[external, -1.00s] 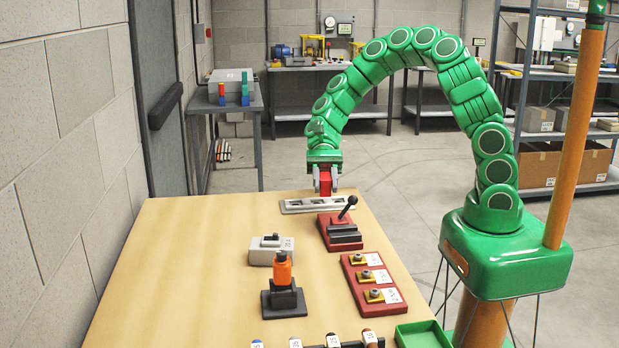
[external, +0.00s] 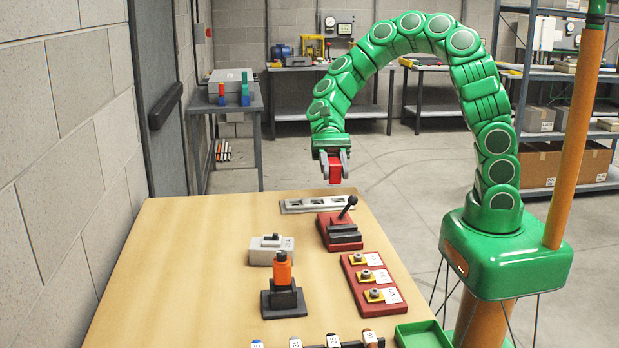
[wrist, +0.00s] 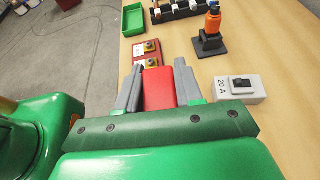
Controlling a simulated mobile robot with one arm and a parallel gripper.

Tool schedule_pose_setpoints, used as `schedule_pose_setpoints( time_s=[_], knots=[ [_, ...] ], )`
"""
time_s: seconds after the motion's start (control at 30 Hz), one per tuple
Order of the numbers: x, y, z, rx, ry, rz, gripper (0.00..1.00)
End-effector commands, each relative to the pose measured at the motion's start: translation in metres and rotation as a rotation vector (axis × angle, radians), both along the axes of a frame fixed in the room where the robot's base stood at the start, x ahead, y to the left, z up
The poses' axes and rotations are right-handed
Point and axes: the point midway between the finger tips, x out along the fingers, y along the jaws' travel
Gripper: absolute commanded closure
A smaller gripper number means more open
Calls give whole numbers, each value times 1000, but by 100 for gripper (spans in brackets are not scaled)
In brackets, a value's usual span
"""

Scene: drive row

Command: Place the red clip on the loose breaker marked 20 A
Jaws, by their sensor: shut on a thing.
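My gripper (external: 335,172) is shut on the red clip (external: 335,171) and holds it in the air above the far end of the table. In the wrist view the red clip (wrist: 159,88) sits between the two grey fingers. The loose breaker (external: 271,249) is a light grey block with a black switch, lying on the table nearer the camera and to the left of my gripper. In the wrist view the breaker (wrist: 254,95) lies right of the gripper, and its face reads 20 A. The clip and the breaker are apart.
A grey tray with slots (external: 318,205) lies under my gripper. A red-based lever switch (external: 340,237), a red terminal board (external: 372,284), an orange-topped device on a black base (external: 284,288) and a green tray (external: 423,335) stand on the table (external: 185,250). The table's left side is clear.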

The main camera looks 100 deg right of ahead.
Motion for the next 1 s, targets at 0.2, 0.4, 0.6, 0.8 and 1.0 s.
schedule_pose_setpoints(
  time_s=[0.2, 0.4, 0.6, 0.8, 1.0],
  knots=[
    [14, 34, 22, 0, -4, 41, 93],
    [20, 49, 32, 3, -7, 56, 93],
    [35, 53, 28, 4, -9, 58, 93],
    [61, 56, 15, 4, -5, 59, 93],
    [86, 59, 4, 5, -6, 59, 93]
  ],
)
